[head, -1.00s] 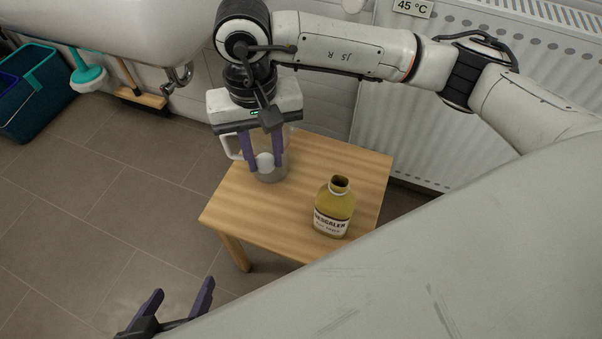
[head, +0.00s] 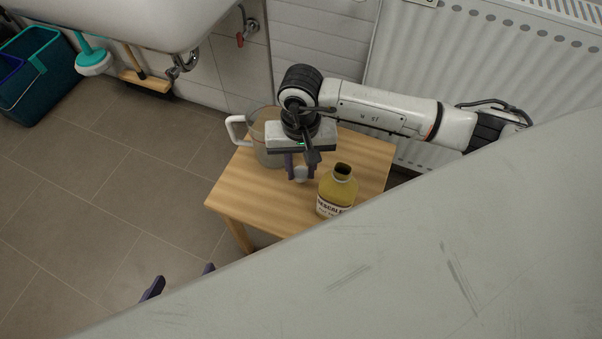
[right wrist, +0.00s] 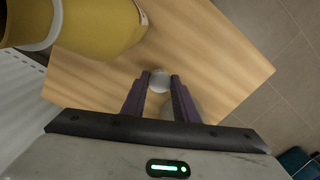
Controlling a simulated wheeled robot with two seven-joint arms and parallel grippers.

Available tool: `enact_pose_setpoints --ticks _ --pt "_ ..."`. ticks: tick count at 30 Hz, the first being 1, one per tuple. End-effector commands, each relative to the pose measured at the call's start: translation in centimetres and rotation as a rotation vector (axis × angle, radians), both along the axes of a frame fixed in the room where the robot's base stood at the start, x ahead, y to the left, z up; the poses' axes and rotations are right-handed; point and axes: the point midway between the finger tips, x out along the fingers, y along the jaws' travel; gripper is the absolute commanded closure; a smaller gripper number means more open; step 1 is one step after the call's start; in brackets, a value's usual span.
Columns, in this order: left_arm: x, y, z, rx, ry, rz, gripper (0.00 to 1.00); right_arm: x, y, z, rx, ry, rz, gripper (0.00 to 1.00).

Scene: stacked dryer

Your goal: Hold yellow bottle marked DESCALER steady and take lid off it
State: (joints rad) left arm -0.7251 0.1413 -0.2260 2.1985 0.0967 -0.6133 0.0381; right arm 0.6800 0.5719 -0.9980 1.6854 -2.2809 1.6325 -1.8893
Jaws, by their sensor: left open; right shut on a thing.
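The yellow bottle (head: 336,190) marked DESCALER stands upright on the small wooden table, its dark mouth open with no lid on it. In the head view a large grey body part of mine hides its lower right edge. In the right wrist view the bottle (right wrist: 98,25) is at the top left, cut off by the frame. My right gripper (head: 301,177) is left of the bottle, shut on a small white lid (right wrist: 159,80), apart from the bottle. My left gripper (head: 180,280) is open and empty, low over the floor area, away from the bottle and mostly hidden.
A clear jug (head: 262,128) with a white handle stands on the table (head: 245,195) behind and left of my right gripper. A radiator (head: 440,60) is behind the table. A sink (head: 130,20), a teal bucket (head: 40,85) and a plunger (head: 92,58) are at the upper left.

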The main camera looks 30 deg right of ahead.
Motion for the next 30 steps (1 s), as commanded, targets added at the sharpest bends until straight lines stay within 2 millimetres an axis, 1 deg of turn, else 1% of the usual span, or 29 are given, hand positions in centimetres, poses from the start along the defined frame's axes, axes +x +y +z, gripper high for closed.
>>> enact_pose_setpoints --ticks 1,3,5,12,16,17,18,20,30 --pt "0.1 -0.1 -0.3 0.000 0.002 -0.004 0.23 -0.1 0.0 -1.1 0.000 0.003 -0.001 1.00" --pt "0.3 -0.3 -0.5 0.001 0.009 -0.011 0.23 -0.1 0.0 -2.1 0.001 0.004 -0.002 1.00" --pt "0.3 -0.4 -0.6 0.000 0.014 -0.016 0.23 -0.1 0.0 -2.6 0.001 0.003 -0.001 1.00" --pt "0.2 -0.5 -0.5 -0.001 0.021 -0.019 0.23 0.0 0.0 -2.6 0.000 0.000 0.000 1.00" --pt "0.1 -0.6 -1.2 -0.001 0.030 -0.023 0.23 0.0 0.0 -3.1 -0.001 0.000 0.000 1.00" --pt "0.0 -0.6 -1.1 0.000 0.034 -0.025 0.23 0.0 0.0 -3.1 -0.001 0.000 0.000 0.72" --pt "0.0 -0.7 -1.1 0.001 0.039 -0.026 0.23 0.0 0.0 -3.0 0.000 0.001 0.000 0.65" --pt "0.1 -0.7 -1.0 0.001 0.039 -0.027 0.23 0.0 0.0 -3.0 -0.001 0.001 0.000 0.55" --pt "0.8 -0.7 0.0 -0.001 0.014 -0.026 0.23 0.0 0.0 -2.7 0.000 0.001 0.000 0.54"
